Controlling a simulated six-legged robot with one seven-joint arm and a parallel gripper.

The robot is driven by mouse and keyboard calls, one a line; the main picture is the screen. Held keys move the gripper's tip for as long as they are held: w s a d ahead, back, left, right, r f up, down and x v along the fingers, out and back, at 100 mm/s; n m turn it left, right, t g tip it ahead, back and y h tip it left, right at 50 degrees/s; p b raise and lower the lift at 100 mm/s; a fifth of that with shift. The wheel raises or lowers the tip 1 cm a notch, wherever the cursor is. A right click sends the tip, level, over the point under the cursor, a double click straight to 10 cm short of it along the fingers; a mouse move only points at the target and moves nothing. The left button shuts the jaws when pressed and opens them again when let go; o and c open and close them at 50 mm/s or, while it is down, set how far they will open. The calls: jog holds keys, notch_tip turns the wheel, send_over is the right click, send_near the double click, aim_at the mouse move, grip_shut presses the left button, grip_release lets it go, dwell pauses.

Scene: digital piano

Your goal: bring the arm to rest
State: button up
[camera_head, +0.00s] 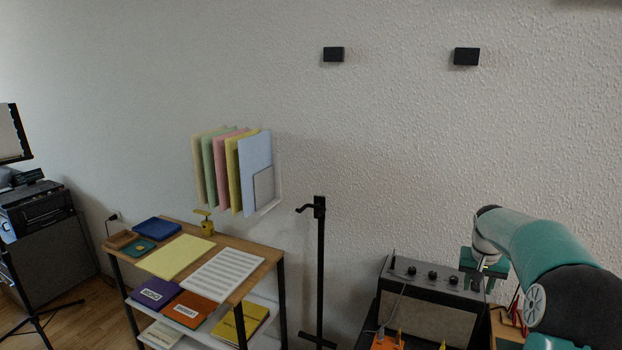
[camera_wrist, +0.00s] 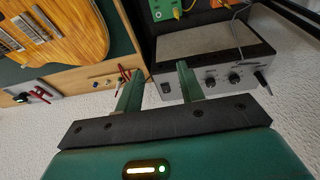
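My gripper (camera_wrist: 158,80) shows in the wrist view with its two green fingers apart and nothing between them. In the head view my gripper (camera_head: 484,268) is at the lower right, at the end of my teal and black arm, beside the top of a dark amplifier (camera_head: 430,273) with knobs. In the wrist view the amplifier's panel (camera_wrist: 215,78) lies past the fingertips. I cannot tell the exact gap between them.
A wooden-topped shelf (camera_head: 228,245) with books and sheets stands left of a black stand (camera_head: 321,260). A wall rack holds folders (camera_head: 256,160). An orange guitar body (camera_wrist: 60,30) shows at upper left in the wrist view. The upper wall is mostly bare.

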jog(key=s+a+r+n+t, duration=0.1)
jog(key=s+a+r+n, duration=0.1)
jog(key=s+a+r, duration=0.65)
jog(key=s+a+r+n+t, duration=0.1)
jog(key=s+a+r, duration=0.3)
jog(key=a, duration=0.8)
jog(key=s+a+f+n+y, duration=0.1)
jog(key=s+a, duration=0.4)
jog(key=s, duration=0.5)
jog(key=s+a+f+n+t, duration=0.1)
jog(key=s+a+f, duration=0.2)
jog(key=s+a, duration=0.3)
jog(key=s, duration=0.3)
jog(key=shift+s+n+t+y, duration=0.3)
jog(key=shift+s+n+y, duration=0.1)
jog(key=shift+d, duration=0.25)
